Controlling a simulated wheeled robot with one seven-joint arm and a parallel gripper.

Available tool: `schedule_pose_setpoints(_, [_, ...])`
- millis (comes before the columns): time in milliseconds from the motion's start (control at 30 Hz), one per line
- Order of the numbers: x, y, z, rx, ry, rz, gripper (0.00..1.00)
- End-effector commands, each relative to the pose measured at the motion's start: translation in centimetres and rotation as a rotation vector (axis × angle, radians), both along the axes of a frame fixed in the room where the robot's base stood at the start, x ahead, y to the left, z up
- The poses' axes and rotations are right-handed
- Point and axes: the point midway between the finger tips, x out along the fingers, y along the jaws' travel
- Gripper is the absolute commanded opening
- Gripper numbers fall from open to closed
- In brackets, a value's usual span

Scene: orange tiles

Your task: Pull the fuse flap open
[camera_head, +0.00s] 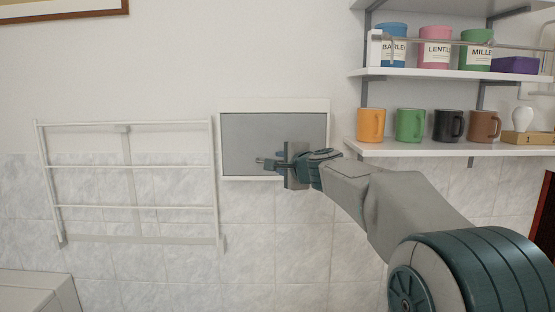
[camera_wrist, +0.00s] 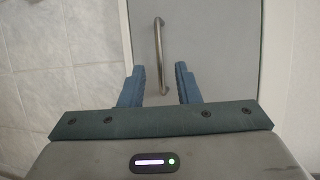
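The fuse flap (camera_head: 247,137) is a grey panel in a white frame on the wall, and it looks shut. It also fills the middle of the wrist view (camera_wrist: 215,50). Its slim metal bar handle (camera_wrist: 159,40) shows there. My gripper (camera_head: 270,160) is in front of the flap's lower middle. In the wrist view my gripper (camera_wrist: 161,72) has its two blue fingers apart, one on each side of the handle's near end, with a visible gap on both sides. In the head view my gripper hides part of the flap, and the handle is hard to make out.
A white wall rack (camera_head: 130,167) hangs left of the flap. Right of it, a shelf (camera_head: 430,149) carries several mugs, close above my arm. A higher shelf (camera_head: 450,74) holds labelled canisters. A pale box-like surface (camera_head: 35,290) stands at lower left. The tiled wall below is clear.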

Motion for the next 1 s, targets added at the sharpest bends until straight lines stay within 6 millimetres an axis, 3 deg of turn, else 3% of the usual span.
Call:
schedule_pose_setpoints(233, [2.5, 1.1, -0.4, 0.0, 0.0, 0.001, 0.3])
schedule_pose_setpoints(633, [3.1, 1.3, -0.7, 0.0, 0.0, 0.0, 0.3])
schedule_pose_setpoints(667, [3.1, 1.3, -0.7, 0.0, 0.0, 0.0, 0.27])
schedule_pose_setpoints(767, [3.1, 1.3, -0.7, 0.0, 0.0, 0.0, 0.0])
schedule_pose_setpoints(1000, [3.0, 1.3, -0.6, 0.0, 0.0, 0.0, 0.0])
